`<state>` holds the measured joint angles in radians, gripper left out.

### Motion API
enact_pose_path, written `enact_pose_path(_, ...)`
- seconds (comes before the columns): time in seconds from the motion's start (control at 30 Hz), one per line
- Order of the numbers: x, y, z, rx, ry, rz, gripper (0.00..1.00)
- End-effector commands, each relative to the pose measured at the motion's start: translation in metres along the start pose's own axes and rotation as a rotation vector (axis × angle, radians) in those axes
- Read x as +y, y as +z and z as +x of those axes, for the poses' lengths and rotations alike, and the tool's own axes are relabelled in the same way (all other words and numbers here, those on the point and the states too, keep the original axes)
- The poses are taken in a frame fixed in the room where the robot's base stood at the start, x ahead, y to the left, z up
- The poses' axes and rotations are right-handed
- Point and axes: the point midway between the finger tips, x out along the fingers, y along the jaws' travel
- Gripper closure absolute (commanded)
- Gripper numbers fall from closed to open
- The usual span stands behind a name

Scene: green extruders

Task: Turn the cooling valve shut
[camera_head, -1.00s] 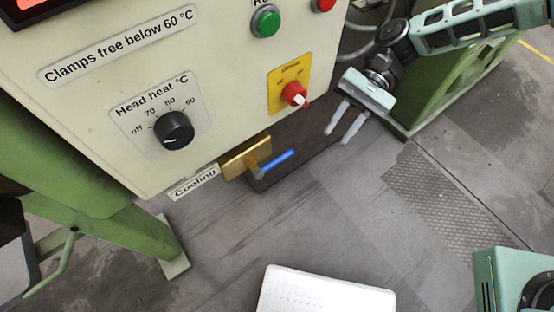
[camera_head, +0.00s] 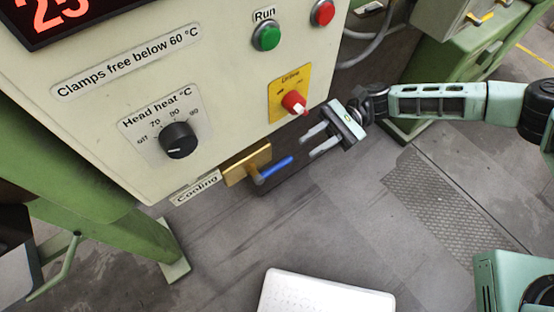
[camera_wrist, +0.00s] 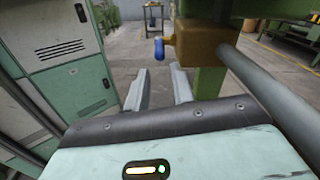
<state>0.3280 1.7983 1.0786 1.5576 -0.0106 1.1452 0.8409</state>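The cooling valve has a brass body (camera_head: 247,165) under the lower edge of the control panel, beside the "Cooling" label (camera_head: 195,188). Its blue lever (camera_head: 277,169) points right and slightly up in the head view. In the wrist view the brass body (camera_wrist: 200,42) is above and right of centre, with the blue lever (camera_wrist: 159,49) beyond the fingers, roughly in line with the gap. My gripper (camera_head: 307,147) is open and empty, right of and slightly above the lever's tip, apart from it. Its two fingers also show in the wrist view (camera_wrist: 158,80).
The cream panel (camera_head: 110,100) above carries a black heat knob (camera_head: 178,140), a red switch (camera_head: 294,103), and green (camera_head: 266,36) and red (camera_head: 322,12) buttons. A green machine leg (camera_head: 120,235) stands left. Floor below the valve is open, with a white slab (camera_head: 325,293) at the bottom.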

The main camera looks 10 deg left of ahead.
Motion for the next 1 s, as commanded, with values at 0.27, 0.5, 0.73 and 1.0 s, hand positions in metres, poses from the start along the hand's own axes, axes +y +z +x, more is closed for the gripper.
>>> enact_pose_path(0.27,0.0,0.004,0.06,-0.004,0.001,0.001,0.76)
enact_pose_path(0.5,0.0,0.003,0.094,-0.002,0.001,0.001,0.76)
enact_pose_path(0.73,0.0,0.0,0.105,0.0,0.0,0.0,0.76)
enact_pose_path(1.0,0.0,0.0,0.105,0.001,0.0,0.0,0.87)
